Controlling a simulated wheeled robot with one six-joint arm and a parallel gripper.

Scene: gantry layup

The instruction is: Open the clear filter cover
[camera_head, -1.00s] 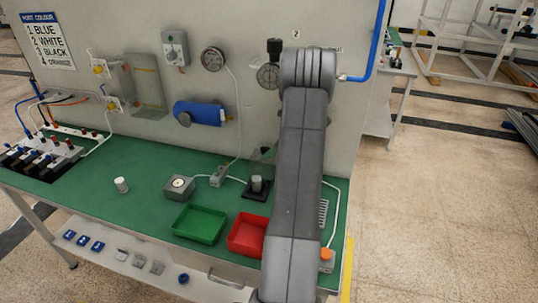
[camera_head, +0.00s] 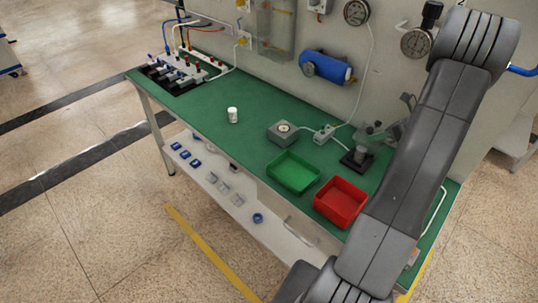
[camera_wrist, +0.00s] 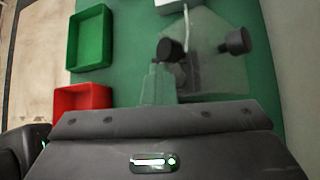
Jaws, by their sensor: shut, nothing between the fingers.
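A clear, pale cover (camera_wrist: 212,68) shows in the wrist view ahead of my gripper, with dark round knobs in front of or on it. In the head view a clear part (camera_head: 374,130) stands at a black base (camera_head: 357,161) with a pale cylinder, just left of my arm. The cover looks closed or nearly so, but its edges are faint. My gripper (camera_wrist: 170,82) is shut and empty, close to the cover in the wrist view. I cannot tell whether it touches. My arm hides part of this area in the head view.
A green tray (camera_head: 293,189) and a red tray (camera_head: 341,219) stand along the bench's front edge. A grey gauge box (camera_head: 283,133) and a small connector (camera_head: 325,133) lie left of the black base. A blue cylinder (camera_head: 326,67) and gauges are on the wall. The bench's left middle is mostly clear.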

